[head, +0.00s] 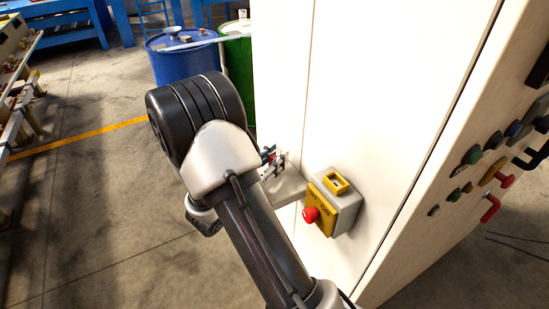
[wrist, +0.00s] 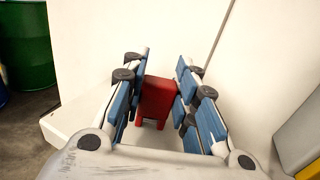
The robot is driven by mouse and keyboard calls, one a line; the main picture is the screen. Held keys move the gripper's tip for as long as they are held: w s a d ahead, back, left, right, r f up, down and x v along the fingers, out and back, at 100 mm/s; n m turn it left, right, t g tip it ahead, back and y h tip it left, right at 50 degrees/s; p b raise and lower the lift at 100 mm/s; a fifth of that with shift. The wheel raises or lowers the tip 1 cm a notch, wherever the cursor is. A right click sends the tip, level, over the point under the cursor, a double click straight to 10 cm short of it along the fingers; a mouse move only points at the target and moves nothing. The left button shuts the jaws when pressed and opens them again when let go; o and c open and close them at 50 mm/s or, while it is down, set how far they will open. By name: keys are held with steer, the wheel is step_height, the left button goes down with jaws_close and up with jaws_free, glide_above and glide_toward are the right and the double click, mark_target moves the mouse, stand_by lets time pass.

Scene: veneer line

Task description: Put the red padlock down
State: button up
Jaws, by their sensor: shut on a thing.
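The red padlock (wrist: 157,100) is between the two blue-padded fingers of my gripper (wrist: 164,64) in the wrist view. My gripper is shut on it. Its red body faces the wrist camera, with two short legs at the lower end. A pale shelf (wrist: 62,122) on the cabinet side lies below and around the fingers; I cannot tell whether the padlock touches it. In the head view my gripper (head: 272,160) is beside the cabinet, largely behind my arm, over the shelf (head: 288,188). The padlock is hardly visible there.
A grey and yellow switch box (head: 348,207) with a red knob sits on the cabinet (head: 370,90), right of the shelf. Buttons and red handles (head: 490,208) are on the cabinet's right face. Blue (head: 183,62) and green (head: 237,70) drums stand behind.

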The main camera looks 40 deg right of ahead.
steer(key=o, duration=1.1)
steer(key=shift+f, duration=0.1)
steer(key=shift+a+r, duration=0.1)
steer(key=shift+r, duration=0.15)
steer(key=s+a+p, duration=0.2)
steer(key=a+p, duration=0.1)
steer(key=a, duration=0.8)
steer(key=s+a+r+m+g+y, duration=0.1)
steer(key=s+r+m+g+y, duration=0.25)
steer(key=s+m, duration=0.3)
steer(key=s+a+r+m+g+y, duration=0.2)
steer(key=s+r+m+g+y, duration=0.15)
steer(key=s+m+y, duration=0.35)
steer(key=s+a+r+m+t+y, duration=0.2)
steer(key=a+m+t+y, duration=0.1)
steer(key=a, duration=0.3)
steer(key=s+a+r+m+t+y, duration=0.2)
steer(key=a+r+m+t+y, duration=0.1)
steer(key=a+t, duration=0.3)
steer(key=shift+a+r+y, duration=0.3)
steer(key=shift+a+y, duration=0.35)
steer(key=shift+a, duration=0.15)
